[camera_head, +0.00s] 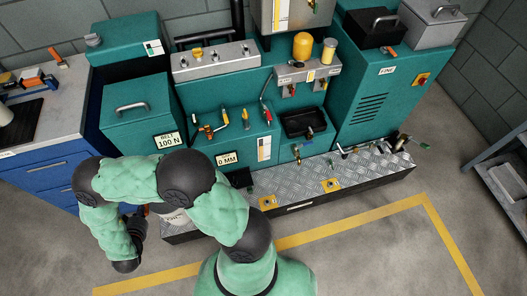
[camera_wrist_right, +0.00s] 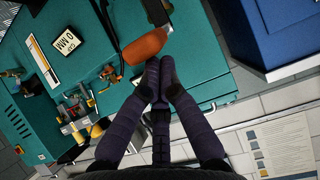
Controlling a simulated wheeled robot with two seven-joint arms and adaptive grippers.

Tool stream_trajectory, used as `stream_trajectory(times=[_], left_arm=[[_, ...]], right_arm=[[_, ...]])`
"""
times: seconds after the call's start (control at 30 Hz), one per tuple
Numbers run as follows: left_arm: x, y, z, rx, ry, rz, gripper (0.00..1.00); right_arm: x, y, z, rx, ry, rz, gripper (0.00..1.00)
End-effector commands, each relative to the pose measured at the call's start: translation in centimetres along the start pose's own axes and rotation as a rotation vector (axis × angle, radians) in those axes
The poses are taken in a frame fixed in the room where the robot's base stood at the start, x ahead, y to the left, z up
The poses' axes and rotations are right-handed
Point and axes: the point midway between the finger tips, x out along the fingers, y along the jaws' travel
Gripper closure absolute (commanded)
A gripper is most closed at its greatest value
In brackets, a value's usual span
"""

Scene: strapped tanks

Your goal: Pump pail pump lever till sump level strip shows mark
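An orange pump lever grip (camera_wrist_right: 146,46) on a dark rod crosses the upper middle of the right wrist view. My right gripper (camera_wrist_right: 160,66) has its dark fingers together at the tips, right by the grip's lower side; nothing shows between them. In the head view the right gripper (camera_head: 136,222) is partly hidden by my arm, low at the left. My left gripper is not in view.
A treadplate step (camera_head: 300,184) runs along the tanks' foot. Valves and pipes (camera_head: 222,120) stick out of the teal front. A blue bench (camera_head: 42,172) stands left. A grey shelf (camera_head: 505,185) stands right. Floor inside the yellow line (camera_head: 350,222) is clear.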

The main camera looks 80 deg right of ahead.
Motion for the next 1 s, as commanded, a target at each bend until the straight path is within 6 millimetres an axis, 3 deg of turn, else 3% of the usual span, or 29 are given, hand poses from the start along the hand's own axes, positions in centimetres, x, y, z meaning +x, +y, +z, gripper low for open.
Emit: stream_trajectory(times=[0.2,0.53,1.0], left_arm=[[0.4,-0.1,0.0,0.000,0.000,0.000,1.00],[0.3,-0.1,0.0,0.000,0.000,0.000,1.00],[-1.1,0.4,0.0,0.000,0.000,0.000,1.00]], right_arm=[[0.1,0.1,0.9,-0.004,-0.004,0.001,1.00],[0.1,0.1,0.8,-0.003,-0.005,0.001,1.00],[-0.2,0.1,-1.0,-0.001,-0.004,0.002,1.00]])
